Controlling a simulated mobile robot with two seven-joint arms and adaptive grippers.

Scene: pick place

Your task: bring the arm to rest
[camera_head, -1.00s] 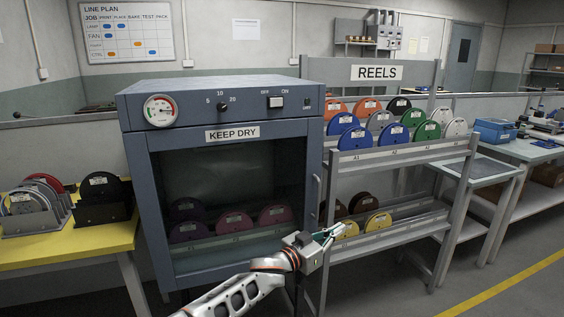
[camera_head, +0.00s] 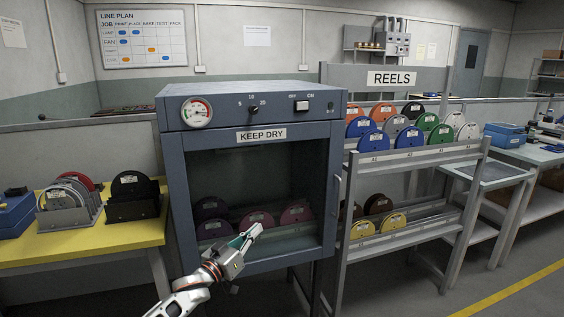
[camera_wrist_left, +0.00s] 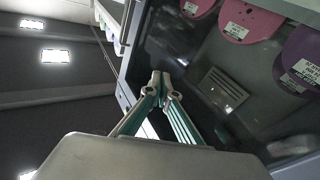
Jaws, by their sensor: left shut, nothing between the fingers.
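My left gripper (camera_head: 250,234) is shut and empty. In the head view it is in front of the lower part of the grey-blue KEEP DRY cabinet (camera_head: 180,190), pointing up and to the right. In the left wrist view its green-sided fingers (camera_wrist_left: 161,82) meet at the tips with nothing between them. Beyond them is the cabinet's dark glass front, with pink and purple reels (camera_wrist_left: 250,20) behind it. The gripper covers part of the cabinet's lower edge in the head view. I cannot tell how far it is from the glass. My right gripper is not in view.
The REELS rack (camera_head: 410,158) with several coloured reels stands right of the cabinet. A yellow table (camera_head: 90,240) at left holds reels in holders (camera_head: 133,208) and a blue case (camera_head: 14,214). The floor at the lower right (camera_head: 400,285) looks clear.

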